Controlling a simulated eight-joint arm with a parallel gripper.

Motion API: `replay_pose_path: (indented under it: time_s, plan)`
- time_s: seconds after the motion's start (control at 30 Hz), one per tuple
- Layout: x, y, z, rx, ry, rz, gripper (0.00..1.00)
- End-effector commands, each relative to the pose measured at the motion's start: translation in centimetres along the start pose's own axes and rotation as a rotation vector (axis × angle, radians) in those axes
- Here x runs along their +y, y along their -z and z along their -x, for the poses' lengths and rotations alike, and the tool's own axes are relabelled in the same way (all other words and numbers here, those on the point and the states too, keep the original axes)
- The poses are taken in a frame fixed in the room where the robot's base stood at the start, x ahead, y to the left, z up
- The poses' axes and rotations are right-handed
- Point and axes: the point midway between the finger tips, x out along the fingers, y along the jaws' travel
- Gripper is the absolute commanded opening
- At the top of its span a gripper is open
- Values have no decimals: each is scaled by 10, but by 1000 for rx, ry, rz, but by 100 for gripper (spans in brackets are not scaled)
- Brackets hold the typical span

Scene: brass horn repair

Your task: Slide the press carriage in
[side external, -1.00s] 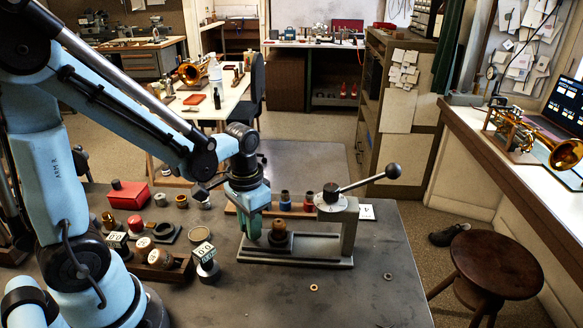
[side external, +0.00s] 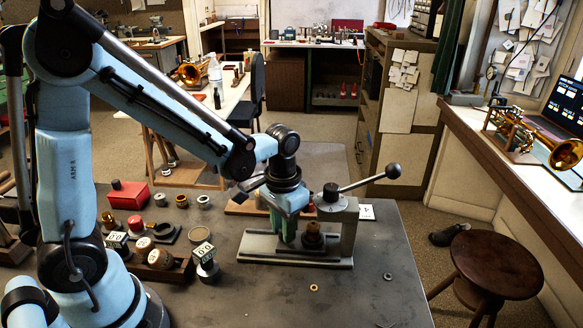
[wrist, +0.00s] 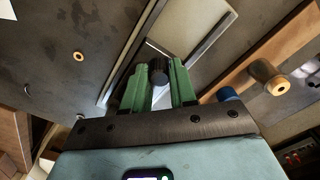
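The press (side external: 348,230) stands on the bench, with a flat grey base (side external: 262,248), an upright at the right and a lever with a black knob (side external: 393,171). The carriage carries a brown, stepped round piece (side external: 312,238) and sits close to the upright, under the press head. My gripper (side external: 288,232) is low over the base, just left of the brown piece; I cannot tell whether they touch. In the wrist view its green fingers (wrist: 158,92) stand apart, with a dark round knob (wrist: 158,74) showing between them. I cannot tell which part that knob belongs to.
A wooden rack (side external: 243,208) lies behind the press. A red box (side external: 129,195), small pots and numbered blocks (side external: 203,254) stand at the left. Small rings (side external: 313,287) lie in front. The bench's front right is mostly clear.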

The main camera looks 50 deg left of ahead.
Motion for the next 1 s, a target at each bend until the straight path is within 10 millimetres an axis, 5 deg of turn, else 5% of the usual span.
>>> replay_pose_path:
  time_s: [0.13,0.53,1.0]
  plan:
    - [0,0,0,-1,0,0,48]
    - [0,0,6,-3,-1,0,48]
    - [0,-1,71,-2,-1,0,48]
